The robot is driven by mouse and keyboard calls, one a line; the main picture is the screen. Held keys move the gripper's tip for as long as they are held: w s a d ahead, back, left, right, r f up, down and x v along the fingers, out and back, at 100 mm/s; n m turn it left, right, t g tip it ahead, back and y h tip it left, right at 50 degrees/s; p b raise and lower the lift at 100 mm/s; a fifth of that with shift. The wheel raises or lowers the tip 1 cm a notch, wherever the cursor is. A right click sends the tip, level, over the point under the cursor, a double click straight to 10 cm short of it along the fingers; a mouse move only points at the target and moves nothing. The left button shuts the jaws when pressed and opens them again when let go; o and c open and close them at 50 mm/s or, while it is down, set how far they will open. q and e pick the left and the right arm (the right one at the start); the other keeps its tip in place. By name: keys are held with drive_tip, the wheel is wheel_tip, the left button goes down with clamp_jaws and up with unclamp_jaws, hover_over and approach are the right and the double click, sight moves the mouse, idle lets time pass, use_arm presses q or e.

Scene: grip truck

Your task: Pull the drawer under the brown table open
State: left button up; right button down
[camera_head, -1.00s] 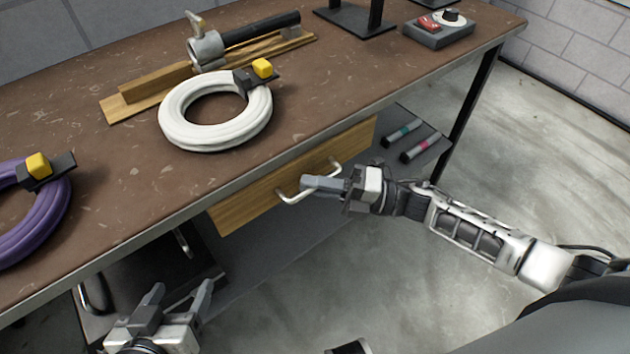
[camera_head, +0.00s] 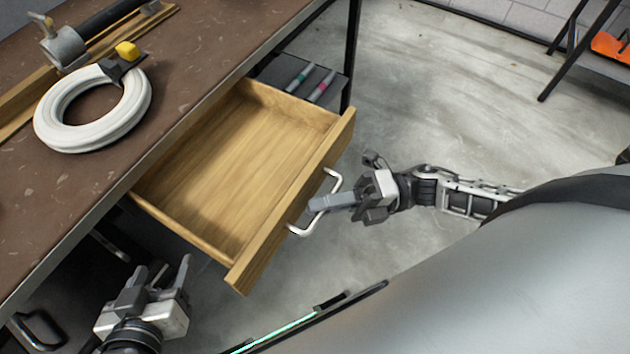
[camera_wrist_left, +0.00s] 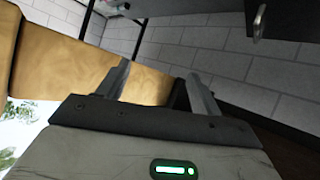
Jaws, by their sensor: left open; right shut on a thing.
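The wooden drawer (camera_head: 343,146) is pulled well out from under the brown table (camera_head: 186,87), and its inside looks empty. A pale bar handle (camera_head: 333,184) is fixed to its front. My right gripper (camera_head: 318,202) is shut on the handle. My left gripper (camera_head: 160,273) is open and empty, low beside the near side of the drawer. In the left wrist view, its two fingers (camera_wrist_left: 155,85) stand apart in front of a wooden surface, probably the drawer (camera_wrist_left: 75,62).
A white cable coil (camera_head: 66,134) with a yellow-topped clip lies on the table. A metal clamp with a dark tube (camera_head: 98,22) rests on wooden strips behind it. Two markers (camera_head: 320,86) lie on a dark shelf beyond the drawer.

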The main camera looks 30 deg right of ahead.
use_arm(q)
drive_tip(key=shift+d, duration=0.1)
use_arm(e)
drive_tip(key=shift+s+d, duration=0.25)
drive_tip(key=shift+s, duration=0.05)
use_arm(q)
drive_tip(key=shift+w+r, duration=0.1)
drive_tip(key=shift+r, duration=0.1)
use_arm(e)
drive_tip(key=c, duration=1.5)
unclamp_jaws()
use_arm(q)
drive_tip(key=f+b, duration=0.1)
drive_tip(key=b, duration=0.1)
drive_tip(key=shift+d+f+b, duration=0.1)
drive_tip(key=shift+f+b, duration=0.05)
drive_tip(key=shift+b, duration=0.15)
use_arm(e)
drive_tip(key=v, duration=1.6)
